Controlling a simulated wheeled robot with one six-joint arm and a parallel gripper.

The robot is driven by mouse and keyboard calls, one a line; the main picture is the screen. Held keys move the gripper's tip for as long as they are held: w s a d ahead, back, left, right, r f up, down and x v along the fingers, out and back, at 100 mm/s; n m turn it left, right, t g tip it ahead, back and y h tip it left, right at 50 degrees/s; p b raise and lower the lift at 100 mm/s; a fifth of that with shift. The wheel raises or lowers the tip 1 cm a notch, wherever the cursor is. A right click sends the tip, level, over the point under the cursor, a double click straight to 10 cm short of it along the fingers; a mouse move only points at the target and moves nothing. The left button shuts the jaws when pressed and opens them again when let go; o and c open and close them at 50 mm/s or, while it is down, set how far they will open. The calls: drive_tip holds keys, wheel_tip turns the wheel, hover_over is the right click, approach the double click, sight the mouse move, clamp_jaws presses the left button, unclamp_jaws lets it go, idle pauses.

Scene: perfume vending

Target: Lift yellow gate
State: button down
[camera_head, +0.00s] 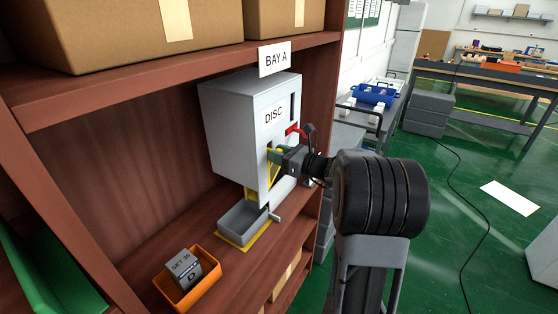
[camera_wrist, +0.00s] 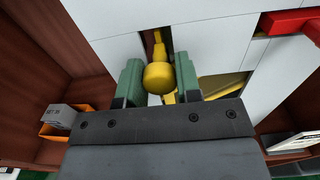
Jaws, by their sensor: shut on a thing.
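A white dispenser labelled DISC (camera_head: 235,128) stands on the shelf under the BAY A sign. Yellow gate parts (camera_head: 275,174) show at the opening in its front, partly hidden by my gripper. In the wrist view, the yellow gate's round knob (camera_wrist: 159,77) sits between the two green fingers, with a yellow stem above it in a slot. My gripper (camera_wrist: 159,82) is shut on this knob. In the head view, my gripper (camera_head: 275,155) reaches the dispenser front from the right. How far the gate is raised cannot be told.
A grey tray (camera_head: 262,214) sits below the dispenser on a yellow-edged base. An orange bin (camera_head: 205,281) holding a grey box (camera_head: 182,266) stands nearer on the shelf. A red part (camera_head: 292,129) is on the dispenser front above my gripper. The shelf upright is close on the right.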

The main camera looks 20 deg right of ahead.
drive_tip(key=shift+r, duration=0.35)
drive_tip(key=c, duration=0.8)
unclamp_jaws()
drive_tip(key=b+v, duration=0.2)
drive_tip(key=v, duration=1.1)
drive_tip(key=shift+s+d+f, duration=0.1)
drive_tip(key=shift+s+d, duration=0.1)
drive_tip(key=shift+s, duration=0.1)
